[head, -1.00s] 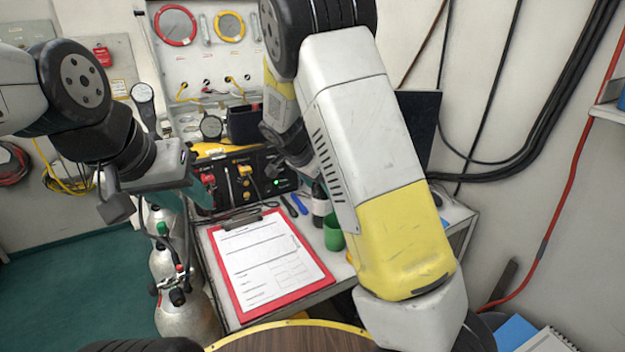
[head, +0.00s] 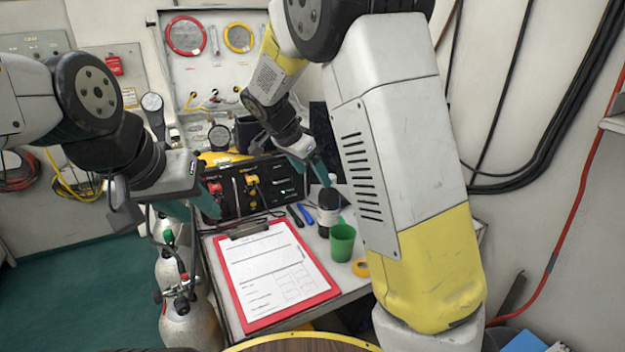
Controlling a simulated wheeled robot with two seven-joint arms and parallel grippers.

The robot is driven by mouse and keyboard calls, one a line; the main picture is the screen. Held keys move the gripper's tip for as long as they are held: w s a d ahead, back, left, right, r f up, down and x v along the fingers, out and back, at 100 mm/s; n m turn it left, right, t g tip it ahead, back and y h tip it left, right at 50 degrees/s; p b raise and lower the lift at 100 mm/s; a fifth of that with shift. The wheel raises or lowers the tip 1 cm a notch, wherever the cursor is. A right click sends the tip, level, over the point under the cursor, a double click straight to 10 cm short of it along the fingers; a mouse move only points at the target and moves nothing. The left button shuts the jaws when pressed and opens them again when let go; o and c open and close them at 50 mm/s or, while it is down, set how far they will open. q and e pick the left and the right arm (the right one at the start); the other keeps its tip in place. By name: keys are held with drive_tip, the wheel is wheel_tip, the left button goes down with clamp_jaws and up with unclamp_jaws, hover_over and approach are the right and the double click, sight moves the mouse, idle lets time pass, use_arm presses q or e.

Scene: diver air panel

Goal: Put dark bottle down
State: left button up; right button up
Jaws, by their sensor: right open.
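The dark bottle (head: 328,212) stands upright on the table (head: 300,222), with a pale label, just behind and left of a green cup (head: 342,243). My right gripper (head: 315,174) is open, its teal fingers just above the bottle's top and apart from its body. I cannot tell whether a fingertip still touches the cap. My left gripper (head: 185,212) hangs at the left above the gas cylinders, away from the bottle. Its fingers are partly hidden by its own body, so its opening is unclear.
A red clipboard (head: 238,310) with a paper form fills the front of the table. Blue and dark pens (head: 308,214) lie left of the bottle. A yellow tape roll (head: 361,268) lies by the cup. The black air panel (head: 240,190) stands behind. Gas cylinders (head: 185,325) stand at the left.

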drive_tip(key=s+d+r+n+t+y, duration=0.1)
drive_tip(key=s+d+r+n+y, duration=0.1)
drive_tip(key=s, duration=0.7)
drive_tip(key=s+d+r+n+y, duration=0.2)
drive_tip(key=s+n, duration=0.3)
drive_tip(key=s, duration=0.3)
drive_tip(key=s+d+r+n+t+y, duration=0.1)
drive_tip(key=s+d+r+n+y, duration=0.2)
drive_tip(key=s, duration=0.6)
drive_tip(key=shift+s+d+r+n+t, duration=0.3)
drive_tip(key=shift+d+r+n, duration=0.05)
drive_tip(key=shift+r+n, duration=0.35)
